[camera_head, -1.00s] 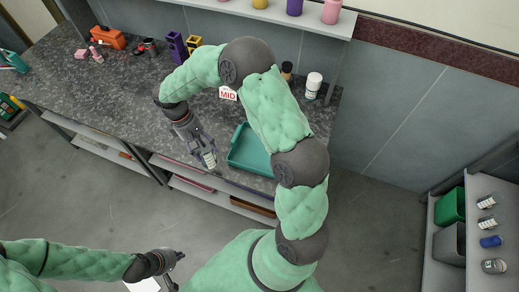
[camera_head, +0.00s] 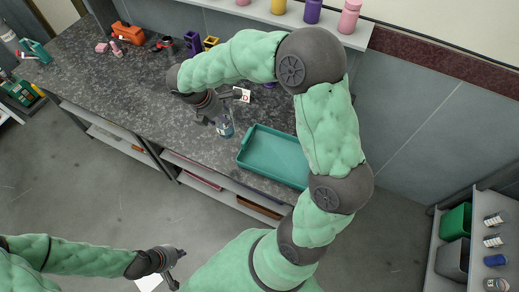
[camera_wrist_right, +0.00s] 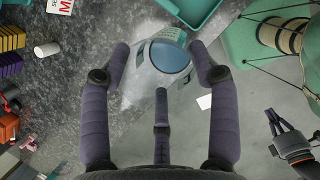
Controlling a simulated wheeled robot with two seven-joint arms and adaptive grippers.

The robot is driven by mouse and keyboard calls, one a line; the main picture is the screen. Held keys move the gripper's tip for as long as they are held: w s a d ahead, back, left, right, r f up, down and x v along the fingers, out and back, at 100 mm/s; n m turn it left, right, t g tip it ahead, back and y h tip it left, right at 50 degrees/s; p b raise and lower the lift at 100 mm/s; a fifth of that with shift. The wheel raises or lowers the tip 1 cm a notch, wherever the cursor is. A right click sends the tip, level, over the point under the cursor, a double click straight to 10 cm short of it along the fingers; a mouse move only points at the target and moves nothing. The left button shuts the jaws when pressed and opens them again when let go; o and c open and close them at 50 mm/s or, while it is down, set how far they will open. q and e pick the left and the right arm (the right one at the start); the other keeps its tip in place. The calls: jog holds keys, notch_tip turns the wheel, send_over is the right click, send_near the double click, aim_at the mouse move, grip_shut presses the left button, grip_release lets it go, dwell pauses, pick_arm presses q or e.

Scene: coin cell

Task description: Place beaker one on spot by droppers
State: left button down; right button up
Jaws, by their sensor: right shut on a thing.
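The beaker (camera_head: 225,127), clear with a pale label, is held over the grey speckled counter (camera_head: 135,100), left of the green tray. In the right wrist view the beaker (camera_wrist_right: 170,58) sits between the fingers of my right gripper (camera_wrist_right: 160,62), its round opening facing the camera. My right gripper (camera_head: 218,115) is shut on it; the arm partly hides the fingers in the head view. My left gripper (camera_head: 177,268) is open and empty, low at the front, away from the counter. I cannot make out droppers for certain.
The green tray (camera_head: 272,153) lies at the counter's right end. A MID sign (camera_head: 241,95) stands behind the beaker. Purple (camera_head: 192,43) and yellow (camera_head: 210,43) holders stand at the back, near an orange box (camera_head: 126,31). The middle-left counter is mostly clear.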

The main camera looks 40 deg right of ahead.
notch_tip(320, 180, down, 18)
jog(key=b, duration=0.4)
jog(key=shift+b, duration=0.35)
jog(key=shift+f, duration=0.15)
jog(key=o, duration=1.2)
